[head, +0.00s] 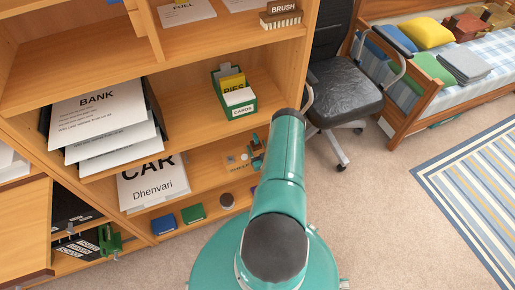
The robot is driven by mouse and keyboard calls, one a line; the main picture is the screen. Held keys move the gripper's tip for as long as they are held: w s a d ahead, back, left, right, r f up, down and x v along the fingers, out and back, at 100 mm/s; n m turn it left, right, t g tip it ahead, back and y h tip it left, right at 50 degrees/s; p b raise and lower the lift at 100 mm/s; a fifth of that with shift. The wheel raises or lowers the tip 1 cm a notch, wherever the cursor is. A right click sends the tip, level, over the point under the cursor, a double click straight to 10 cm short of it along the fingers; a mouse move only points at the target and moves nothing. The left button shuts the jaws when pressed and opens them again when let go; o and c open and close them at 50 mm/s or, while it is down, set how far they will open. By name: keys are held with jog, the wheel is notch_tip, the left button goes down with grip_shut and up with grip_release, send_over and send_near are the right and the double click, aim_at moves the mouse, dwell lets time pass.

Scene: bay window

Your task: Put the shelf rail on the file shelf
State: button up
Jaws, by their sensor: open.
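My gripper (256,152) is partly in view just left of my teal arm, in front of the middle shelf of the wooden bookcase. My arm hides much of it. A small light wooden piece (236,163) with lettering lies on that shelf, just left of my gripper. It may be the shelf rail, but its lettering is too small to read surely. I cannot tell whether my gripper touches it. Black files with white labels (82,246) stand in the low compartment at the lower left, which may be the file shelf. A green object (109,239) is at their right end.
Papers marked BANK (97,101) and CAR (152,186) overhang the shelf edges. A green card box (234,97) stands on the upper shelf. Blue (164,224) and green (193,213) items lie low.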

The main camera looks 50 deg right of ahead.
jog(key=v, duration=1.2)
dwell(0.3)
